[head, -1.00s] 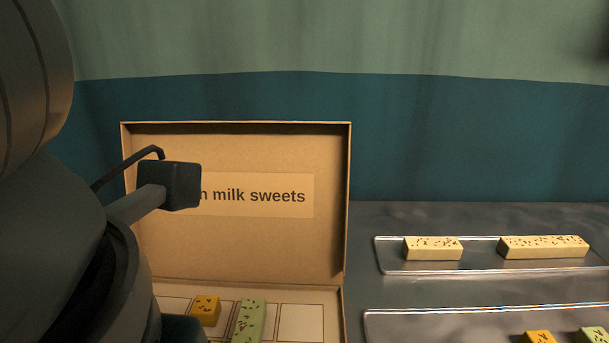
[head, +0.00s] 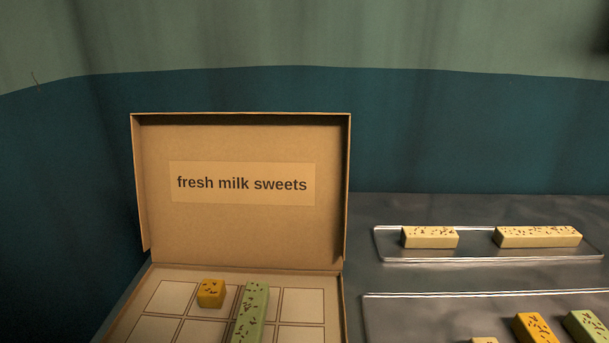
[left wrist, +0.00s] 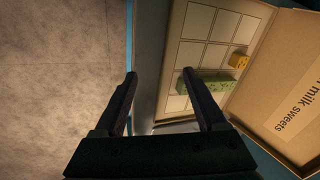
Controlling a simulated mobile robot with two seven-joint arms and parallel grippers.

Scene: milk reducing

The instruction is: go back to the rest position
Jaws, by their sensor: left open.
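My left gripper (left wrist: 158,82) shows only in the left wrist view. Its two dark fingers are apart with nothing between them, above the edge between the floor and the counter. The open cardboard sweets box (head: 240,230) stands at the left in the head view, its lid up with the label "fresh milk sweets". In its compartments are a short orange sweet (head: 211,293) and a long green sweet (head: 250,312). In the left wrist view the box (left wrist: 211,27) lies to the right of the fingers. My right gripper is in neither view.
A metal tray (head: 476,246) with two cream sweets stands at the back right of the grey counter (head: 440,212). A second tray (head: 400,312) in front holds cream, orange and green sweets. Floor (left wrist: 60,80) shows at the left in the left wrist view.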

